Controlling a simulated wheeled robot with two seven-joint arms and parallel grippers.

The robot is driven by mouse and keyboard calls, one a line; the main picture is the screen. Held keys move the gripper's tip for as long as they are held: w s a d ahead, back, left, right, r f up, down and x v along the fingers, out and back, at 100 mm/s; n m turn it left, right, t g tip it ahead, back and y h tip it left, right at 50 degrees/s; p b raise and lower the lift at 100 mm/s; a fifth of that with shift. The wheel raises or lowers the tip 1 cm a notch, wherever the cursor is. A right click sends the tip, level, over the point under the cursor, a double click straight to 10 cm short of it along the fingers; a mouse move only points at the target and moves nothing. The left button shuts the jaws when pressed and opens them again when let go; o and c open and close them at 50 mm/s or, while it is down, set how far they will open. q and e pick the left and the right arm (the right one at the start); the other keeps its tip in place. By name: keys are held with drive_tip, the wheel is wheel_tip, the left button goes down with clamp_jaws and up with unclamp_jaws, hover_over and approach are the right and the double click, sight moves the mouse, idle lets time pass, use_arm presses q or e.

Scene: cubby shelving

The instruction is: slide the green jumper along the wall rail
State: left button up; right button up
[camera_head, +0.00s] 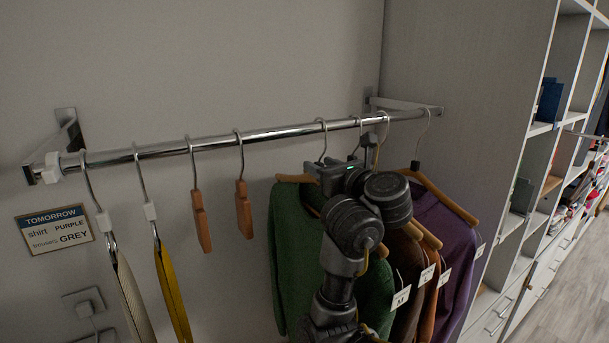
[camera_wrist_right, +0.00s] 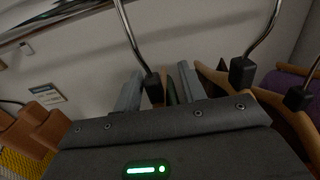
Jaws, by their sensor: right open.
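The green jumper (camera_head: 296,255) hangs on a wooden hanger from the chrome wall rail (camera_head: 245,137), right of the rail's middle. My right gripper (camera_head: 333,174) is at the top of this hanger, just below the rail, and my arm covers part of the jumper. In the right wrist view the two grey fingers of the right gripper (camera_wrist_right: 160,90) stand apart. The dark collar of a hanger hook (camera_wrist_right: 152,86) shows between them, with a sliver of green behind. I cannot tell whether either finger touches it. My left gripper is out of view.
Brown, orange and purple tops (camera_head: 436,225) hang close on the right, with size tags. Two bare wooden hangers (camera_head: 243,208) and yellow and pale trousers (camera_head: 171,290) hang left. Free rail lies between the bare hangers and green jumper. A sign (camera_head: 54,228) reads TOMORROW, shirt PURPLE, trousers GREY.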

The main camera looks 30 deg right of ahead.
drive_tip(key=shift+w+d, duration=0.1)
drive_tip(key=shift+w, duration=0.45)
drive_tip(key=shift+w+a+r, duration=0.1)
drive_tip(key=shift+w+a, duration=0.1)
drive_tip(key=shift+a, duration=0.05)
drive_tip(key=shift+w+a, duration=0.1)
drive_tip(key=shift+a, duration=0.05)
drive_tip(key=shift+w+a, duration=0.1)
drive_tip(key=shift+a, duration=0.1)
drive_tip(key=c, duration=0.7)
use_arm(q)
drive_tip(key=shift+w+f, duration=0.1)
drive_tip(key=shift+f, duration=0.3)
use_arm(e)
clamp_jaws()
